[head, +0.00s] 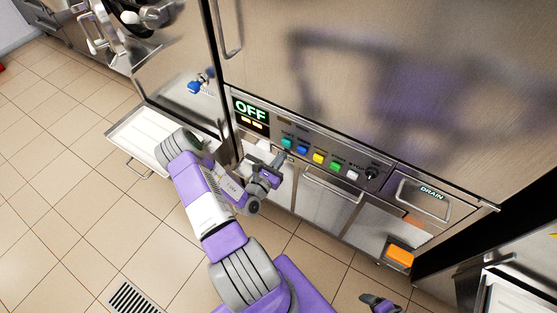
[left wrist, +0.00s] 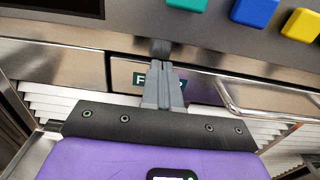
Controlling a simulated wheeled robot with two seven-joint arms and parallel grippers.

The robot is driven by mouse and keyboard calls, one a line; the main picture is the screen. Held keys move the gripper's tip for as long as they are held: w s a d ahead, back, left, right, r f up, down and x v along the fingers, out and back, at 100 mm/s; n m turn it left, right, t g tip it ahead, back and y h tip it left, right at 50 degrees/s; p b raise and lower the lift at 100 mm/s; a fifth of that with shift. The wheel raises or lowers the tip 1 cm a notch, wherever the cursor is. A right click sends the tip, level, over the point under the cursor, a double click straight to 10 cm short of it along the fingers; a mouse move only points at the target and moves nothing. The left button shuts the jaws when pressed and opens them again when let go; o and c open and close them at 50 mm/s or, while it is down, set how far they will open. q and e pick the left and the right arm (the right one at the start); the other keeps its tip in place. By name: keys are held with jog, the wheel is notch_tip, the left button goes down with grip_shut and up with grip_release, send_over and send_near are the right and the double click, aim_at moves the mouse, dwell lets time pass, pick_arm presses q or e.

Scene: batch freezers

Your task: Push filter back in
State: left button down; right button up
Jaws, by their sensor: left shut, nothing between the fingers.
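A steel front with a dark label starting with "F" (left wrist: 143,79) sits under the button panel in the left wrist view; I take it to be the filter's front. The rest of the label is hidden behind my fingers. White slats (left wrist: 52,102) show below the front, at both sides. My left gripper (left wrist: 163,66) is shut and empty, its fingers in front of the label; I cannot tell if they touch it. In the head view my left gripper (head: 277,162) is below the panel's left end and covers the filter area. My right gripper (head: 380,302) is at the bottom edge, partly cut off.
The button panel (head: 325,160) with an OFF display runs above. A steel drawer front with a bar handle (head: 330,186) is just right of my left gripper. A white tray (head: 140,135) sticks out at left. An orange object (head: 400,256) is at lower right. Floor at left is clear.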

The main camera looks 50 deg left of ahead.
pick_arm(q)
jog(key=p+v, duration=0.3)
jog(key=v, duration=1)
jog(key=shift+s, duration=0.3)
